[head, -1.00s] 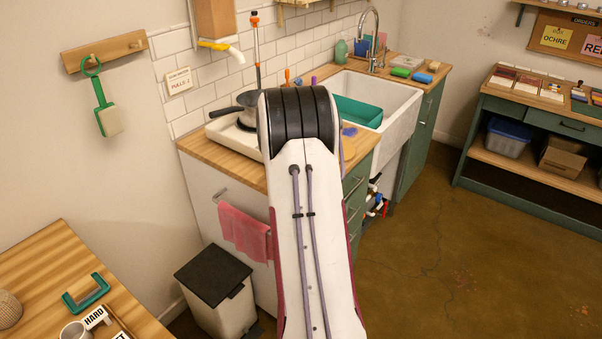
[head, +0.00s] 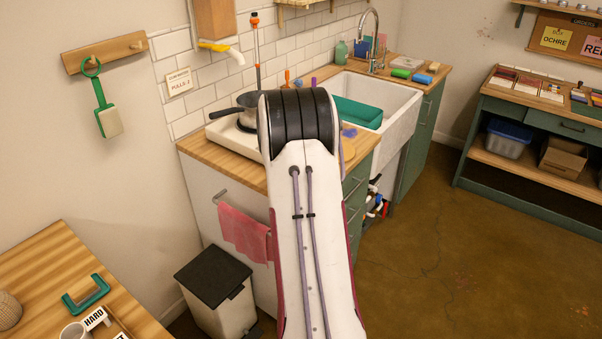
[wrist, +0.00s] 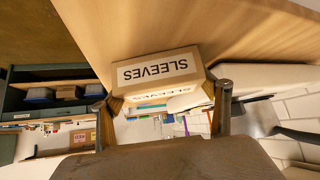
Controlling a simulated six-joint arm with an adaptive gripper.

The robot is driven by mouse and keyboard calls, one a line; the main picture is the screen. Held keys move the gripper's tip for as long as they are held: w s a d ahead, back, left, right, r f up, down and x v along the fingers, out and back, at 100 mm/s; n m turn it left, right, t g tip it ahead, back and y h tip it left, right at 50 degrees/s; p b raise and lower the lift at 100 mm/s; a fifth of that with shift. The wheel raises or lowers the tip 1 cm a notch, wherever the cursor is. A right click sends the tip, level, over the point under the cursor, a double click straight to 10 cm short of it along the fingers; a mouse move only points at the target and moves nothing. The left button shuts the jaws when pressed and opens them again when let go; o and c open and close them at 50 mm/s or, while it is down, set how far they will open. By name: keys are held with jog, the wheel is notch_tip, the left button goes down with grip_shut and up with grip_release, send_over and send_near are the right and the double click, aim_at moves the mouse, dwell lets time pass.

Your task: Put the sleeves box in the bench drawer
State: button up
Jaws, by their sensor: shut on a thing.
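The sleeves box (wrist: 158,72) is a brown carton with a white label reading SLEEVES, upside down in the wrist view. My gripper (wrist: 167,94) is shut on it, one finger at each side. A pale wooden surface (wrist: 225,28) lies right beside the box; I cannot tell whether they touch. In the head view my arm hides the gripper and the box. A green bench (head: 523,117) at the right has a drawer (head: 565,126) with a dark handle, which looks closed. Green drawers (head: 354,207) under the wooden counter are partly hidden by my arm.
A pan (head: 246,106) stands on the hob, left of my arm. A white sink (head: 395,108) holds a teal tub (head: 357,112). A pink towel (head: 243,232) hangs at the counter front above a bin (head: 216,290). The floor (head: 430,260) at the right is clear.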

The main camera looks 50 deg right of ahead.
jog(key=shift+r, duration=0.15)
jog(key=shift+r, duration=4.9)
